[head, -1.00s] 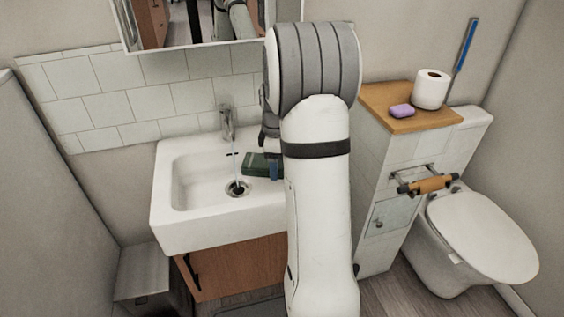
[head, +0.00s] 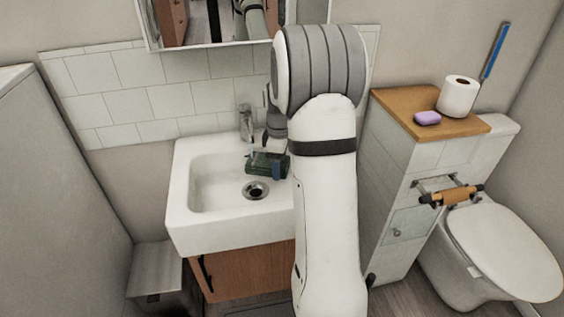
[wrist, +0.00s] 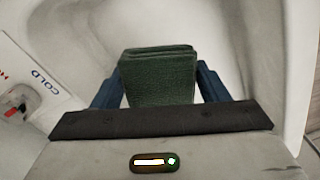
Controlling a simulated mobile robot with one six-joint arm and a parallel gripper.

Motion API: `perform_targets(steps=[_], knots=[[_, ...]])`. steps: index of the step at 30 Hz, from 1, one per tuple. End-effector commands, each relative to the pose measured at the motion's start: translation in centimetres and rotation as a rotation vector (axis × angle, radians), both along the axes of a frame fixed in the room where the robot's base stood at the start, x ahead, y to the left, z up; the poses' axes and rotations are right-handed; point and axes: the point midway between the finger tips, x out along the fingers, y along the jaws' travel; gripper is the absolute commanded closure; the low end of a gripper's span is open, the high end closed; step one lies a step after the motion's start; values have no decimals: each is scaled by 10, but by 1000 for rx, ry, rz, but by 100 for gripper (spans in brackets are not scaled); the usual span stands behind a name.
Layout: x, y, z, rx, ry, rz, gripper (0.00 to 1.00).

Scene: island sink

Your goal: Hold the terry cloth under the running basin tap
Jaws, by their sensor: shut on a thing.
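The terry cloth (head: 266,164) is a dark green folded pad over the white basin (head: 182,200). It also shows in the wrist view (wrist: 158,78), clasped between the blue fingers of my gripper (wrist: 157,84). In the head view my arm hides part of the gripper. The basin tap (head: 245,122) stands at the back wall. A thin pale stream of water (head: 251,148) drops from it and meets the left end of the cloth. No stream shows below the cloth, over the drain (head: 256,190).
A mirror cabinet (head: 208,45) hangs above the basin. To the right, a wooden-topped ledge (head: 398,104) carries a purple soap (head: 427,118) and a paper roll (head: 458,96), beside the toilet (head: 505,245). A metal bin (head: 155,270) stands at lower left.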

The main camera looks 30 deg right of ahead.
Motion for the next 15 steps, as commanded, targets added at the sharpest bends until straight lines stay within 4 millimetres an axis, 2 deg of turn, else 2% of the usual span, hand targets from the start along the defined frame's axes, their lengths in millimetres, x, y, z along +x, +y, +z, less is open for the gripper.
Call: perform_targets(steps=[8, 15], knots=[[-1, 1, 0, 0, 0, 1, 58], [-17, 4, 0, -1, -2, 2, 58]])
